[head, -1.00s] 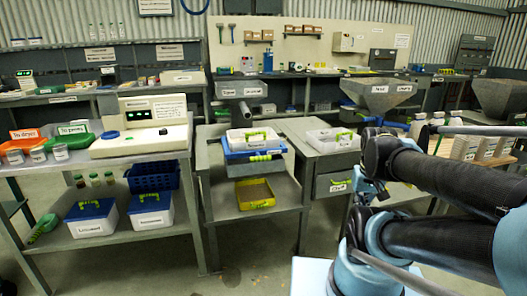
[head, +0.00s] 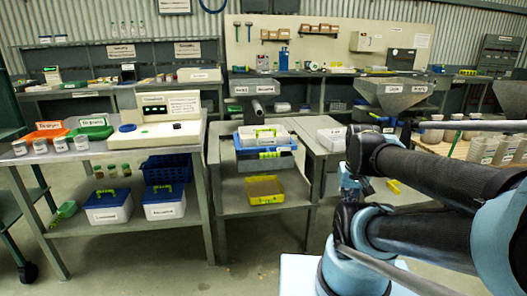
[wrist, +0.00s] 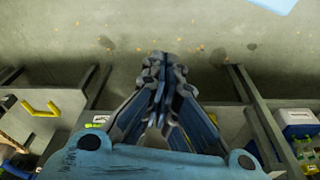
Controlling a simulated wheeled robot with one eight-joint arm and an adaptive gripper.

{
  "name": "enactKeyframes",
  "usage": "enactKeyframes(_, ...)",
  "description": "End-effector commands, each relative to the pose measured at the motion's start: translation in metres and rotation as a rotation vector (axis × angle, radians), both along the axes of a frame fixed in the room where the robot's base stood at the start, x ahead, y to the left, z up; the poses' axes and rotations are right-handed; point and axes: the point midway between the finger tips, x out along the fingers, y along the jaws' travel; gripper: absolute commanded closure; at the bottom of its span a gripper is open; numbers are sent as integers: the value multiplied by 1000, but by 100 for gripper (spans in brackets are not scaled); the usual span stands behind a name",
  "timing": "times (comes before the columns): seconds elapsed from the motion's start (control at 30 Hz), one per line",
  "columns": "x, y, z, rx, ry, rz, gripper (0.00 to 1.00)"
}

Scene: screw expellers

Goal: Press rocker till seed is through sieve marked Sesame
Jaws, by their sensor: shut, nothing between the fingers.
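I cannot make out the rocker or any seed. My gripper (wrist: 160,62) is shut and empty in the wrist view, over the bare floor and apart from the benches. In the head view I cannot make out its fingertips; my arm fills the right side.
A yellow tray (head: 264,189) lies on the shelf below the stack. A white machine (head: 160,128) and jars stand on the left bench, lidded boxes (head: 107,206) beneath. Another hopper (head: 396,93) stands at right.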

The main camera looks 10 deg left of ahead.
Motion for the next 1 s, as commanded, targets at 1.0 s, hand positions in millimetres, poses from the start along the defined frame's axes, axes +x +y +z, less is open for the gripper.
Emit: enactKeyframes(1.0,153,65,123,-124,-18,779,100)
